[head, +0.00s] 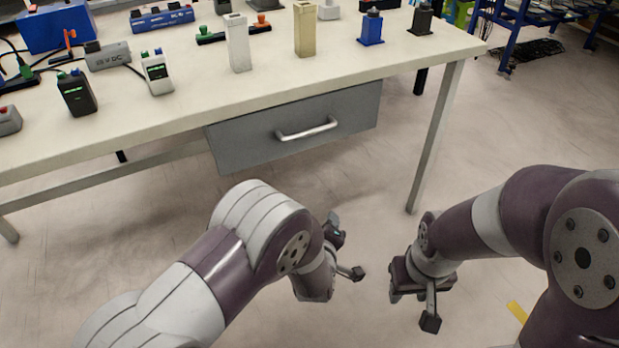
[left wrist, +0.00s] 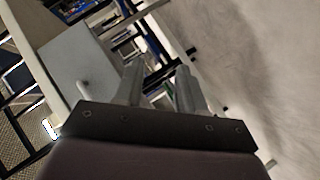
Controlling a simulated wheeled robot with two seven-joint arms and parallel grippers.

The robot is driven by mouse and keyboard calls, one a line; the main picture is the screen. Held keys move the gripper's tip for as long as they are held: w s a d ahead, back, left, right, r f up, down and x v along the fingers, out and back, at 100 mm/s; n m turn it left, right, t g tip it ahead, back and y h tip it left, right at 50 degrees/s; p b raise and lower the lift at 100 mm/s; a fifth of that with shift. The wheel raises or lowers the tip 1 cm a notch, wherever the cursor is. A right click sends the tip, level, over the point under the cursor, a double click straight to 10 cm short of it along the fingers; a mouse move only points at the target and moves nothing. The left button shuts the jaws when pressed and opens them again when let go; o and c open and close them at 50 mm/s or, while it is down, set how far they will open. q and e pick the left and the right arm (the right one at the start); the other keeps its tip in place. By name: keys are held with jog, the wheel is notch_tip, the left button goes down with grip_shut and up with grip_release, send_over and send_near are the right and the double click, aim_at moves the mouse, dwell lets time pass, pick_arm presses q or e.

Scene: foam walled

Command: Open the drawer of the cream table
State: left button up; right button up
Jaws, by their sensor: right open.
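The cream table (head: 180,118) stands ahead in the head view. Its grey drawer (head: 240,147) hangs under the tabletop and looks closed. A silver bar handle (head: 306,130) is on the drawer front. In the left wrist view the drawer (left wrist: 75,62) is tilted at the left, with its handle (left wrist: 84,88). My left gripper (head: 346,248) is open and empty, in front of and below the drawer, apart from the handle. Its two fingers show apart in the left wrist view (left wrist: 160,82). My right gripper (head: 414,304) is open and empty, low and to the right, clear of the table.
Several small devices and boxes stand on the tabletop, among them a white tall box (head: 238,45), a tan one (head: 305,30) and a blue one (head: 371,28). A table leg (head: 436,135) stands right of the drawer. A blue rack (head: 515,35) is behind. The floor before the drawer is clear.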

pick_arm(q)
jog(key=w+a+r+n+t+y, duration=0.3)
jog(key=r+n+t, duration=0.5)
jog(key=r, duration=0.4)
jog(key=shift+n+g, duration=0.4)
jog(key=shift+g, duration=0.1)
jog(key=w, duration=0.4)
jog(key=w+r+b, duration=0.1)
jog(key=w, duration=0.3)
jog(key=w+b, duration=0.1)
jog(key=w, duration=0.3)
jog(key=shift+w+a+r, duration=0.25)
jog(key=shift+w+r, duration=0.05)
grip_shut()
